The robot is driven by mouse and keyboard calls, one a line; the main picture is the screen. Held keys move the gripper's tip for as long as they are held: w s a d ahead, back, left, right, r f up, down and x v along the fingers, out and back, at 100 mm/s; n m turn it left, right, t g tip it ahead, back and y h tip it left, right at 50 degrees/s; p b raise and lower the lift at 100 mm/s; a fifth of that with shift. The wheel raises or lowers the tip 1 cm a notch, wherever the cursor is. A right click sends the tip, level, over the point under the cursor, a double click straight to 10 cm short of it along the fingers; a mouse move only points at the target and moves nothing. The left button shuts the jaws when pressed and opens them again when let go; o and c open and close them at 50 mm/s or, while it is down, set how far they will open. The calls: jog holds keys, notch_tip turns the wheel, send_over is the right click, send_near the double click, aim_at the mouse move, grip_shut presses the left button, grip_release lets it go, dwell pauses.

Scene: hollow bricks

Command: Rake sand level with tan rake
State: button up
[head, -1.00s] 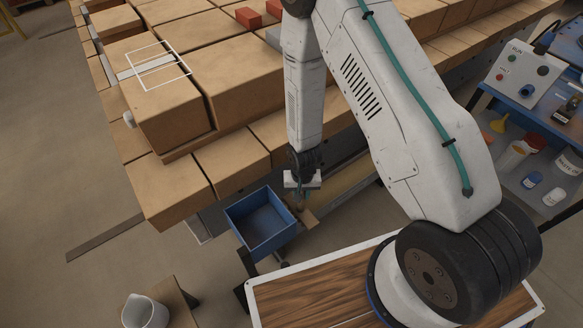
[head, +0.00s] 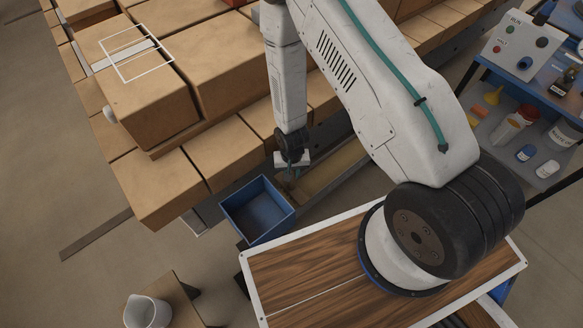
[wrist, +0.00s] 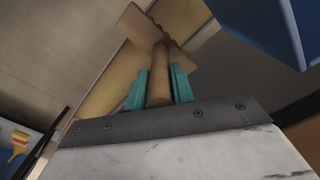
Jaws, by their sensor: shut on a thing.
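My gripper (head: 291,170) hangs low at the end of the arm, beside a narrow trough with a tan, sand-like floor (head: 338,172). In the wrist view its teal fingers (wrist: 159,85) are shut on the round handle of the tan rake (wrist: 159,72). The rake's flat, wide head (wrist: 143,27) points away from the fingers, over or near the trough, whose tan strip (wrist: 118,82) shows beside it. I cannot tell whether the head touches the sand. In the head view the rake is mostly hidden by the gripper.
A blue open bin (head: 283,222) stands close left of the gripper and also shows in the wrist view (wrist: 262,22). Large tan bricks (head: 155,190) are stacked behind. A white jug (head: 148,312) stands at front left. A blue shelf unit with bottles (head: 525,95) is at right.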

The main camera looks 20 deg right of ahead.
jog(key=shift+f, duration=2.65)
jog(key=shift+a, duration=0.1)
jog(key=w+d, duration=0.2)
jog(key=d, duration=0.6)
jog(key=shift+w, duration=0.15)
jog(key=shift+f, duration=0.1)
jog(key=w+d, duration=0.3)
jog(key=d, duration=0.8)
jog(key=shift+w+d, duration=0.2)
jog(key=shift+w, duration=0.15)
